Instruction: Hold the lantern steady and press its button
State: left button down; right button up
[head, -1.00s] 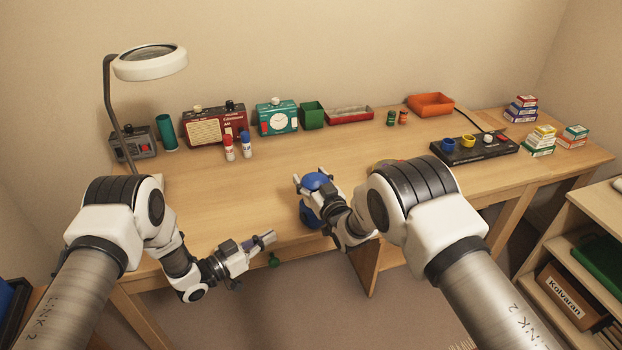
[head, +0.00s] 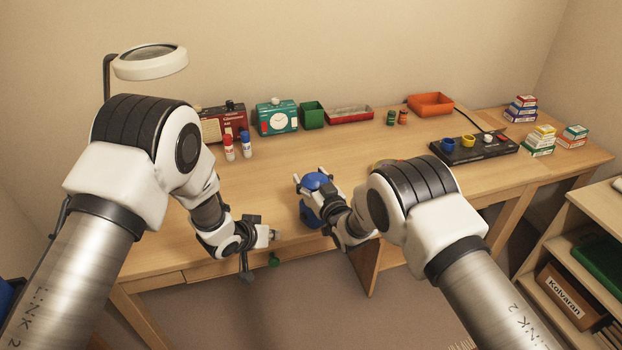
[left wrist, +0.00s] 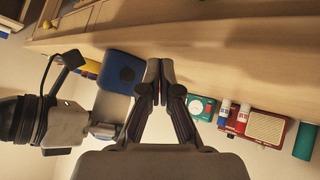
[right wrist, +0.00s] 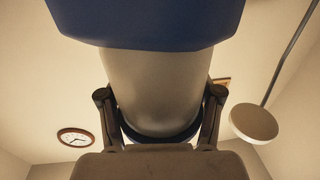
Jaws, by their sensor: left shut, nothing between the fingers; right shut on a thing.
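The lantern (head: 310,212) is blue at both ends with a pale body. It is near the front edge of the desk, partly hidden by my right gripper (head: 318,188). In the right wrist view, the right fingers are closed around its pale body (right wrist: 155,80), with a wide blue end above. My left gripper (head: 274,234) is shut and empty, left of the lantern and a little lower in the head view. In the left wrist view, the shut fingertips (left wrist: 158,72) are beside the lantern's blue end (left wrist: 116,64), which carries a dark round spot; I cannot tell if this is the button.
Red and blue bottles (head: 229,148), a red radio (head: 222,122), a teal clock (head: 276,118) and bins stand at the back of the desk (head: 380,145). A black tray (head: 474,151) with coloured knobs is at the right.

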aim_at(303, 221)
pick_arm(q)
jog(key=w+d, duration=0.4)
jog(key=d, duration=0.1)
jog(key=shift+w, duration=0.1)
dwell(1.2)
jog(key=shift+w+d, duration=0.25)
jog(key=shift+d, duration=0.1)
dwell(0.4)
jog(key=shift+s+a, duration=0.3)
jog(key=shift+a, duration=0.05)
jog(key=shift+s+a, duration=1)
jog(key=shift+a, duration=0.15)
jog(key=shift+s+a, duration=0.95)
jog(key=shift+a, duration=0.2)
pick_arm(e)
jog(key=o, duration=1.5)
